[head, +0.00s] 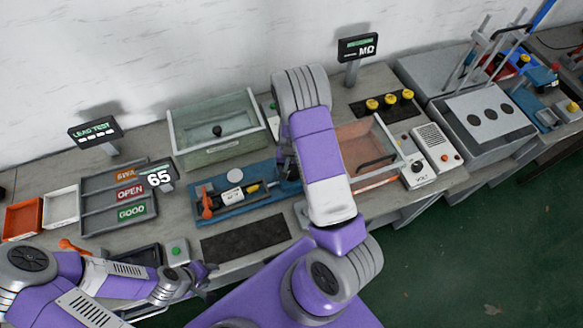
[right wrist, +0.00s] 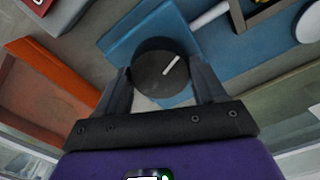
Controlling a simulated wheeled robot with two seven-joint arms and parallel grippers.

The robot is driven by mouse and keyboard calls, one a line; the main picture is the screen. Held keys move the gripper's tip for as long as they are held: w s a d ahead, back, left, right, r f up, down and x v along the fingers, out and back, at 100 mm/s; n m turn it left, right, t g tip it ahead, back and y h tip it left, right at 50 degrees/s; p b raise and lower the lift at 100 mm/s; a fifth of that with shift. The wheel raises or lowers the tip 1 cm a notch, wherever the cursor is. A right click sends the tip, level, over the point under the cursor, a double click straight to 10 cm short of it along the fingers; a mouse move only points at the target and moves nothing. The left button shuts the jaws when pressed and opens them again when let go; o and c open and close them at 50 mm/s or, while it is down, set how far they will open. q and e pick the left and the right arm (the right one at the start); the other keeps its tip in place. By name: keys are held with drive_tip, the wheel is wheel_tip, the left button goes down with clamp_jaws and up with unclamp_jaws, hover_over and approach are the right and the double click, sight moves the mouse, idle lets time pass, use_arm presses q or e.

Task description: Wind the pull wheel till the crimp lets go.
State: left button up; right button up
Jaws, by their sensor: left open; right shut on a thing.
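The pull wheel (right wrist: 160,72) is a dark round knob with a white mark, seen in the right wrist view. My right gripper (right wrist: 165,85) is shut on it, one finger on each side. The white mark points up and to the right. In the head view my right arm hides the wheel and the gripper. The blue pull rig (head: 232,208) shows left of that arm, with an orange lever (head: 206,203) and a white disc (head: 235,176). I cannot make out the crimp. My left gripper (head: 208,283) is open and empty above the front edge of the bench.
A number display (head: 159,178) reads 65. Left of the rig stands a grey sorting tray (head: 92,184) with OPEN and GOOD labels. A clear-walled box (head: 217,130) is behind the rig. A dark mat (head: 245,238) lies bare in front. An orange-floored bin (head: 360,150) stands right of my arm.

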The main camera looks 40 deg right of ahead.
sight(292, 170)
drive_tip(key=o, duration=1)
drive_tip(key=shift+o, duration=0.2)
wheel_tip(292, 170, up, 8)
drive_tip(key=shift+f+p, duration=0.2)
drive_tip(key=shift+p, duration=0.2)
drive_tip(key=shift+s, duration=0.1)
